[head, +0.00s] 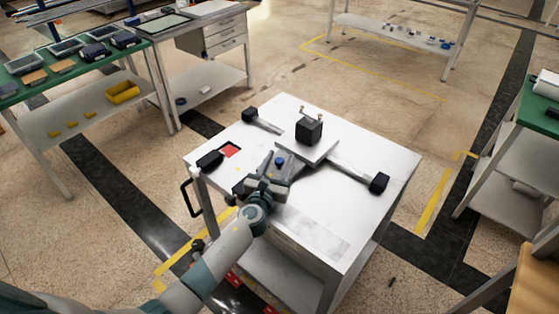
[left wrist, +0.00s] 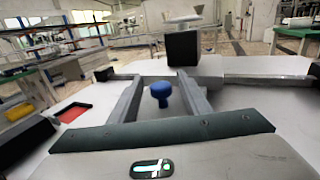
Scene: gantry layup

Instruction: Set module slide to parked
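The module slide's white plate (head: 308,147) sits partway along a grey rail on the white cart top. It carries a black block (head: 309,130), which also shows in the wrist view (left wrist: 182,48). The rail ends in black end blocks, one at the back left (head: 249,114) and one at the right (head: 379,182). A blue knob (head: 279,161) is at the plate's near side. My left gripper (head: 287,161) reaches over the cart with its fingers on either side of the knob (left wrist: 160,93). There are gaps on both sides, so it is open. My right gripper is not in view.
A red square patch (head: 230,150) and a black item (head: 209,160) lie at the cart's left edge. A green-topped bench (head: 75,67) with devices stands at the left, another (head: 539,104) at the right. The cart's right and front surface is clear.

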